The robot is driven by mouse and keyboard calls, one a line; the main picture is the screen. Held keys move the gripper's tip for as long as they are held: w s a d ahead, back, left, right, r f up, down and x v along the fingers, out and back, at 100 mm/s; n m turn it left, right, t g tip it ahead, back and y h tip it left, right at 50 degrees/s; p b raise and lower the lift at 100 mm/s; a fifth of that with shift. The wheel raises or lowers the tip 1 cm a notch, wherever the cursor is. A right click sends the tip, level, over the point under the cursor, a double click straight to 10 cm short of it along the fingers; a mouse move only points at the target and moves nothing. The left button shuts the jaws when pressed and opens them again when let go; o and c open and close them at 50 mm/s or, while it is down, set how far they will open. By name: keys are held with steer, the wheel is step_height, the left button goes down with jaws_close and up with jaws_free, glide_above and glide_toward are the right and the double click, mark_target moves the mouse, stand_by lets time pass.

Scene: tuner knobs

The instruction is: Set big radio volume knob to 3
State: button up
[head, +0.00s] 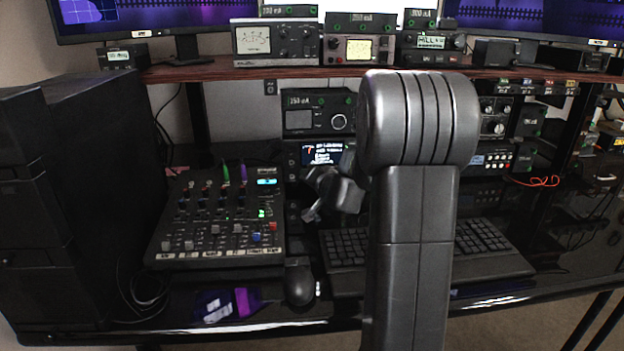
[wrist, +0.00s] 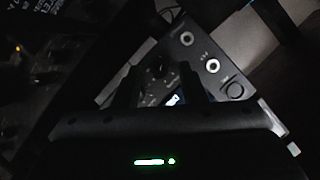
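A black radio-like unit with a lit screen (head: 322,153) stands under the shelf in the head view, partly hidden by my arm. I cannot tell for sure that it is the big radio, and no knob setting is readable. My gripper (head: 314,212) hangs in front of and below it, between the mixer and the keyboard. In the wrist view my gripper (wrist: 162,84) has two dark fingers standing apart with nothing seen held. Beyond them is a tilted panel with a dark round knob (wrist: 158,68), pale ring-shaped sockets (wrist: 212,65) and a small lit screen (wrist: 174,99).
A mixer (head: 220,218) is left of my gripper, with a mouse (head: 299,284) below. A keyboard (head: 487,240) lies partly behind my arm. A wooden shelf (head: 230,71) with several devices runs above.

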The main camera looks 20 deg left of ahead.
steer(key=shift+c, duration=0.5)
jaws_close()
steer(key=m+b, duration=0.1)
steer(key=b, duration=0.2)
steer(key=shift+f+y, duration=0.35)
steer(key=shift+y, duration=0.05)
steer(key=m+b, duration=0.1)
steer(key=b, duration=0.2)
steer(key=shift+w+y, duration=0.1)
steer(key=shift+y, duration=0.3)
steer(key=shift+d+r+m+b, duration=0.1)
steer(key=shift+r+m+b, duration=0.05)
steer(key=shift+m+b, duration=0.55)
steer(key=shift+o, duration=0.5)
jaws_free()
